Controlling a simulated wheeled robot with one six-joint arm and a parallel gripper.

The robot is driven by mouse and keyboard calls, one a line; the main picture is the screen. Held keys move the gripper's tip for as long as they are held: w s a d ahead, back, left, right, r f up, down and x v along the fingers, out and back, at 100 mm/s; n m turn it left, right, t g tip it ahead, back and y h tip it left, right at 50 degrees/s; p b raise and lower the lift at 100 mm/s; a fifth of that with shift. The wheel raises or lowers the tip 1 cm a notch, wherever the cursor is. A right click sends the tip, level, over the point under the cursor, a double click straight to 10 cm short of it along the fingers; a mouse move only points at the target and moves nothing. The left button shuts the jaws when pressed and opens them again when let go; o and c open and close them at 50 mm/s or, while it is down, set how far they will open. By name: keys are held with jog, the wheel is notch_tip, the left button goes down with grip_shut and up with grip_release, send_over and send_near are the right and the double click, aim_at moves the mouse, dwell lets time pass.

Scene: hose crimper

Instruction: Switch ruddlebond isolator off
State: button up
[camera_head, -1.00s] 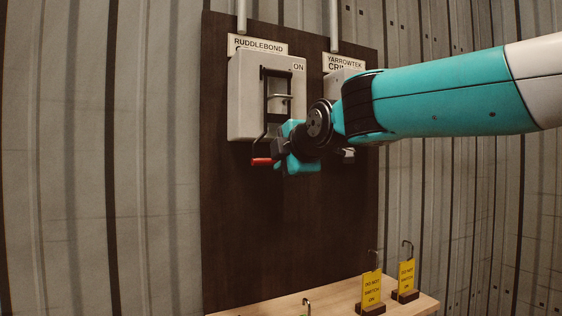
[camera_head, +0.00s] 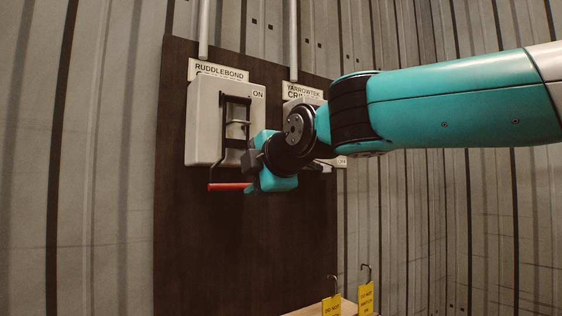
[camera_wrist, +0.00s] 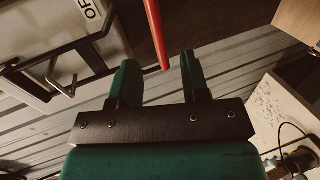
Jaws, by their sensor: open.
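The Ruddlebond isolator is a pale grey box (camera_head: 205,125) on a dark board, under a RUDDLEBOND label (camera_head: 219,72). Its black lever frame (camera_head: 224,125) hangs on the front, with a red handle (camera_head: 228,187) sideways below the box. ON shows at the box's upper right. My gripper (camera_head: 255,178) is at the handle's right end, its fingers partly hidden. In the wrist view, my gripper (camera_wrist: 160,75) is open, and the red handle (camera_wrist: 156,30) reaches between its fingertips without visible contact. Part of an OFF marking (camera_wrist: 88,10) shows at upper left.
A second box (camera_head: 300,110) labelled YARROWTEK is right of the isolator, mostly behind my arm. Yellow tags (camera_head: 332,306) with hooks stand on a wooden shelf (camera_head: 305,311) below. The board beneath the handle is clear.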

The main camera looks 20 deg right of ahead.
jog(key=v, duration=1.1)
jog(key=shift+f, duration=0.1)
jog(key=s+f+m+g, duration=0.3)
jog(key=f, duration=0.6)
jog(key=s+f+m+g, duration=0.2)
jog(key=f+m+g, duration=0.1)
jog(key=f, duration=0.7)
jog(key=s+d+f+m+g, duration=0.2)
jog(key=s+f+m+g, duration=0.65)
jog(key=s+f, duration=0.7)
notch_tip(320, 180, up, 14)
jog(key=p, duration=1.2)
jog(key=shift+a+r+t+p, duration=0.15)
jog(key=shift+a+t+p, duration=0.15)
jog(key=shift+t, duration=0.15)
